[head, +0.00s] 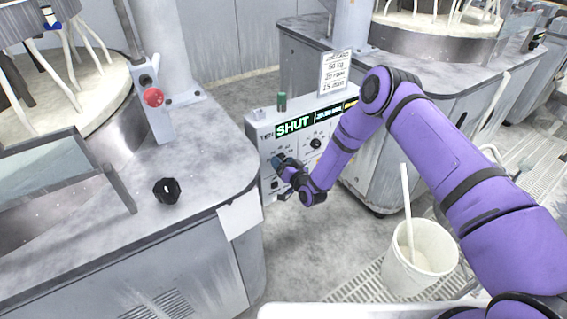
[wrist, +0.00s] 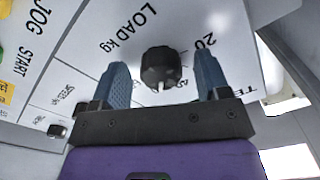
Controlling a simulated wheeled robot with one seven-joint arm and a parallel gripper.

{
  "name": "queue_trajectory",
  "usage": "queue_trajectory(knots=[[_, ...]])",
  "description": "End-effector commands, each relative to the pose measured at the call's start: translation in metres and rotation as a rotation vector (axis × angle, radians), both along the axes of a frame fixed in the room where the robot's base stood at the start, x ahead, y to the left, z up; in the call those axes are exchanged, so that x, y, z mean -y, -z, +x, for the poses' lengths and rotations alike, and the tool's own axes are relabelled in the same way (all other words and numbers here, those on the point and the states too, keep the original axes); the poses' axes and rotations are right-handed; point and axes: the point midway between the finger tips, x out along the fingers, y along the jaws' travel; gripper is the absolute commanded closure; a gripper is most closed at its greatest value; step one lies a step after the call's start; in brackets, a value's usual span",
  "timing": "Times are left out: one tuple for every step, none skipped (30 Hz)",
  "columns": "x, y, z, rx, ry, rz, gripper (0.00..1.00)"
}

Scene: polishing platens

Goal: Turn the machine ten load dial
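The load dial (wrist: 160,66) is a round black knob on a pale panel, under the printed words "LOAD kg", in the wrist view. A white mark shows at its lower edge, near a partly hidden scale number. My gripper (wrist: 162,70) is open, with one blue finger on each side of the dial and a visible gap on both sides. In the head view my gripper (head: 279,161) is at the front of the control box (head: 257,156), whose label seems to begin "TEN". The dial is hidden there behind my gripper. The box's green display (head: 294,125) reads "SHUT".
Another black knob (head: 316,143) sits on the box, right of my gripper. A placard (head: 335,72) stands above it. A black knob (head: 167,191) and a red button (head: 153,97) are on the left machine. A white bucket (head: 418,262) with a stick stands under my arm.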

Motion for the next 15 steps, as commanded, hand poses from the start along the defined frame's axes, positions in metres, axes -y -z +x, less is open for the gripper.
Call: queue_trajectory(knots=[[0.0, 0.0, 0.0, 0.0, 0.0, 0.0, 0.31], [0.0, 0.0, 0.0, 0.0, 0.0, 0.0, 0.31], [0.0, 0.0, 0.0, 0.001, 0.0, 0.0, 0.31], [0.0, 0.0, 0.0, 0.001, 0.0, 0.0, 0.31], [0.0, 0.0, 0.0, 0.001, 0.0, 0.0, 0.31], [0.001, 0.0, -0.001, 0.0, 0.0, 0.0, 0.31], [0.002, 0.0, -0.003, 0.0, 0.0, 0.0, 0.31], [0.003, 0.0, -0.005, -0.001, 0.0, 0.0, 0.31], [0.006, 0.0, -0.008, -0.002, 0.0, -0.001, 0.31], [0.008, 0.0, -0.011, -0.001, 0.0, -0.001, 0.31], [0.01, 0.0, -0.014, -0.001, 0.0, -0.001, 0.31], [0.014, 0.0, -0.02, -0.002, 0.001, -0.002, 0.31], [0.017, 0.0, -0.024, -0.003, 0.001, -0.001, 0.31], [0.021, 0.0, -0.029, -0.002, 0.0, 0.0, 0.31], [0.025, 0.001, -0.036, -0.003, -0.001, -0.001, 0.31]])
